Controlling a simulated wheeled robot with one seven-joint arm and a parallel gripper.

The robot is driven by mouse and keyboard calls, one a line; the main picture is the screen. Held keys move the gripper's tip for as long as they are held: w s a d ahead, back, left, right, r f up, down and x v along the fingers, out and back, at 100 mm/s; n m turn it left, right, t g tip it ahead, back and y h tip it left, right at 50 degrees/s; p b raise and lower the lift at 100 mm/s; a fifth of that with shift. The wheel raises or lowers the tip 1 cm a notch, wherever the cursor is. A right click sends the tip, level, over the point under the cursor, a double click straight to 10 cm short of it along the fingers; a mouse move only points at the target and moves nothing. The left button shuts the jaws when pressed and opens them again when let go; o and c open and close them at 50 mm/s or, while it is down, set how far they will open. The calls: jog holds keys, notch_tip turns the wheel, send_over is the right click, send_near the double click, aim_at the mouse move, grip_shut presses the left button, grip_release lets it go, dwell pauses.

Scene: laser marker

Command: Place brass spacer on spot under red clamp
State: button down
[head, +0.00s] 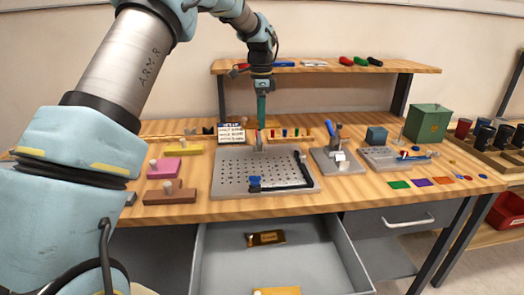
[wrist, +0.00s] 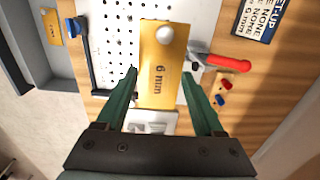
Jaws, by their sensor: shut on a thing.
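The brass spacer (wrist: 163,80), a flat yellow block marked "6 mm" with a round pale knob, shows in the wrist view. In the head view my gripper (head: 261,124) points down at the back edge of the perforated plate (head: 225,166); the spacer cannot be made out there. The red clamp's handle (wrist: 228,63) lies just right of the spacer in the wrist view, its metal part close to the spacer's edge. The spot beneath the clamp is hidden.
A blue-tipped clamp with a black bar (head: 282,184) lies along the plate's front. Yellow, pink (head: 164,168) and brown (head: 170,191) blocks stand left. A setup card (head: 231,133) is behind. A blue-handled fixture (head: 335,155) stands right. The drawer (head: 215,255) is open below.

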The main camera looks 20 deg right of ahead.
aim_at(261, 160)
notch_tip(261, 160, down, 13)
jog(key=p, duration=0.3)
jog(key=shift+r+p, duration=0.15)
jog(key=shift+p, duration=0.15)
jog(key=shift+c, duration=1.4)
grip_release()
notch_tip(261, 160, up, 12)
jog(key=b, duration=0.4)
